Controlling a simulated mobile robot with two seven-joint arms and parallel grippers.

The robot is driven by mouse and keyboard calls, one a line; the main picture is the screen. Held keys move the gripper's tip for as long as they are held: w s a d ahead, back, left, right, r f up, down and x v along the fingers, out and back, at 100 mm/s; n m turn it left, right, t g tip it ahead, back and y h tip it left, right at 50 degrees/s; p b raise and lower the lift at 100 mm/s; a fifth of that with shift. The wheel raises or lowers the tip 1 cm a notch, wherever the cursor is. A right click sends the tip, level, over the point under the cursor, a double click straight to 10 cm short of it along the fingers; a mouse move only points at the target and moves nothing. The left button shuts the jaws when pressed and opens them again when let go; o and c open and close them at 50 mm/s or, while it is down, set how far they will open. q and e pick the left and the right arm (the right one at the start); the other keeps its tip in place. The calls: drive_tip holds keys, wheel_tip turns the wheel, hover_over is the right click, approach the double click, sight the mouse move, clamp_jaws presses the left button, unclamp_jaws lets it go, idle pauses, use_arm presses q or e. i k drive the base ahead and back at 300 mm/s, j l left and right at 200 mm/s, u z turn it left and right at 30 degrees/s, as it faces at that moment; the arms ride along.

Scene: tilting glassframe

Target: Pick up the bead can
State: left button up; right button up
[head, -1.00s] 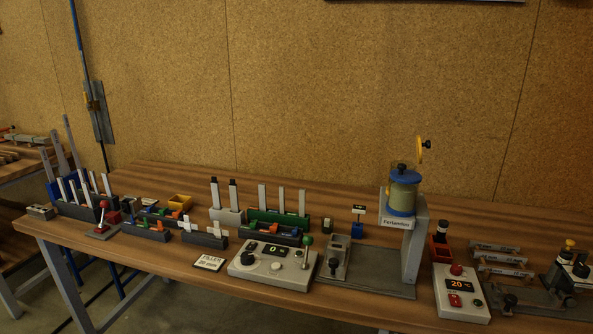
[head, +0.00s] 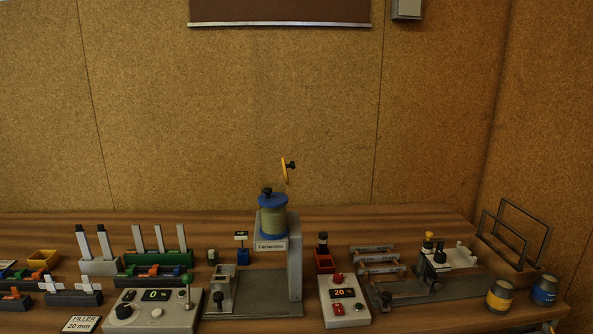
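Two small dark cans with grey tops stand at the right end of the bench in the head view. One has a yellow band (head: 499,296) and the other, just right of it, has a blue band (head: 543,289). Their label text is too small to read, so I cannot tell which is the bead can. A jar with a blue lid and pale filling (head: 273,217) sits high on a grey stand (head: 295,262) at the middle. Neither of my grippers is in view.
A grey control box reading 0 (head: 152,310) and another reading 20 (head: 344,302) stand along the front. A clamp fixture (head: 435,262) is left of the cans. Wire frames in a wooden holder (head: 513,262) stand behind the cans. Racks crowd the left.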

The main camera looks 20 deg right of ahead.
sight(499, 295)
drive_tip(key=l, duration=1.25)
drive_tip(key=z, duration=1.6)
drive_tip(key=u, duration=1.7)
drive_tip(key=z, duration=0.2)
